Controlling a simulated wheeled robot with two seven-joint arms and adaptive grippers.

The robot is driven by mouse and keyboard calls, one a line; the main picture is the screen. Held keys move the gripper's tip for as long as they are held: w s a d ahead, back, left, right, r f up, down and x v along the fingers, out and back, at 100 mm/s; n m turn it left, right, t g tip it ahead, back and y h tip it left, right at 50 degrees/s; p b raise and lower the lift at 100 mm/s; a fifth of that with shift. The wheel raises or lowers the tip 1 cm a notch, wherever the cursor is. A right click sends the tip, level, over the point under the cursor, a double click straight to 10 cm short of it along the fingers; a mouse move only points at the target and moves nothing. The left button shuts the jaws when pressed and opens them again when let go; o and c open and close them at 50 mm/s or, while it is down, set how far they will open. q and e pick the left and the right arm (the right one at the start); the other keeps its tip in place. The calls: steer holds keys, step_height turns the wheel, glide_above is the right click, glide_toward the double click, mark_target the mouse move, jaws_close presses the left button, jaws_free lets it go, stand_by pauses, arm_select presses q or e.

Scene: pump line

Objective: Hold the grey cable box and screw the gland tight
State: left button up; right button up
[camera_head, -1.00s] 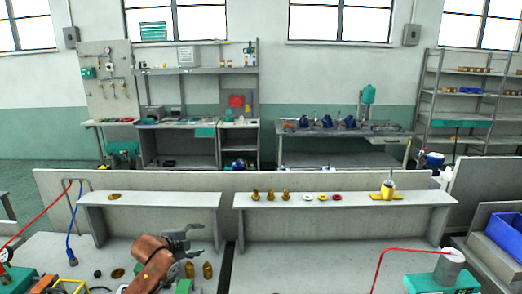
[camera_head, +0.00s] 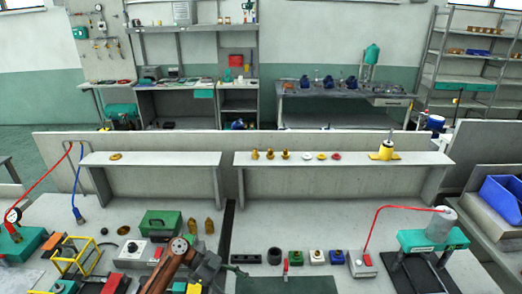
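A small grey box (camera_head: 362,264) stands on the bench right of centre, and a red cable (camera_head: 375,232) rises from its top. It looks like the cable box. The cable runs to a pale cylinder (camera_head: 443,222) on a green stand (camera_head: 432,240). I cannot make out the gland at this size. My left gripper (camera_head: 212,268) is low over the bench at left of centre, well to the left of the grey box and apart from it. Its fingers are dark and partly cut off by my orange arm, so their opening is unclear. My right gripper is out of view.
Several small coloured blocks and a black ring (camera_head: 274,256) stand in a row left of the grey box. A green case (camera_head: 160,223), two brass fittings (camera_head: 209,226) and a yellow frame (camera_head: 77,257) lie at left. A raised shelf (camera_head: 340,159) crosses behind.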

arm_select(q)
steer(key=shift+s+d+f, duration=0.15)
steer(key=shift+s+d, duration=0.2)
steer(key=shift+s, duration=0.05)
steer(key=shift+x, duration=4.6)
